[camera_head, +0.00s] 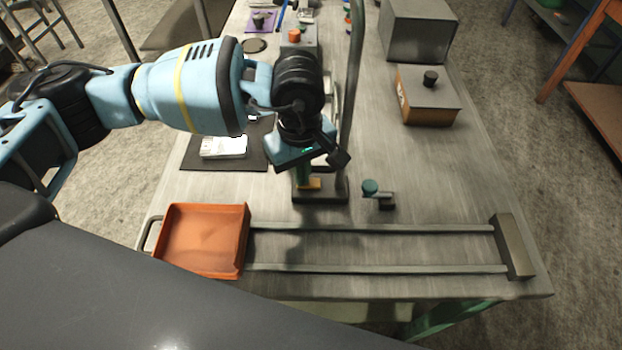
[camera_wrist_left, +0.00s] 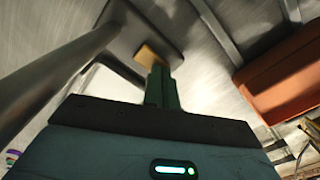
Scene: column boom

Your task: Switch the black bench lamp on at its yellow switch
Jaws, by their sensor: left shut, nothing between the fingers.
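The bench lamp's dark post (camera_head: 353,100) rises from a flat base (camera_head: 338,196) in the middle of the bench. The base also shows in the wrist view (camera_wrist_left: 122,50), with the post (camera_wrist_left: 45,85) slanting in from the left. The yellow switch (camera_head: 314,184) is on the base, partly hidden by my gripper in the head view. In the wrist view the switch (camera_wrist_left: 148,56) is at my fingertips. My left gripper (camera_head: 302,184) points down with its green fingers (camera_wrist_left: 160,72) shut and empty, at or very near the switch; contact is unclear. My right gripper is not in view.
An orange tray (camera_head: 204,240) sits at the left of two rails, with an end block (camera_head: 514,246) at right. A teal-knobbed lever (camera_head: 371,188) stands just right of the lamp base. A dark mat holds a white device (camera_head: 223,147). A knobbed box (camera_head: 428,103) is behind right.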

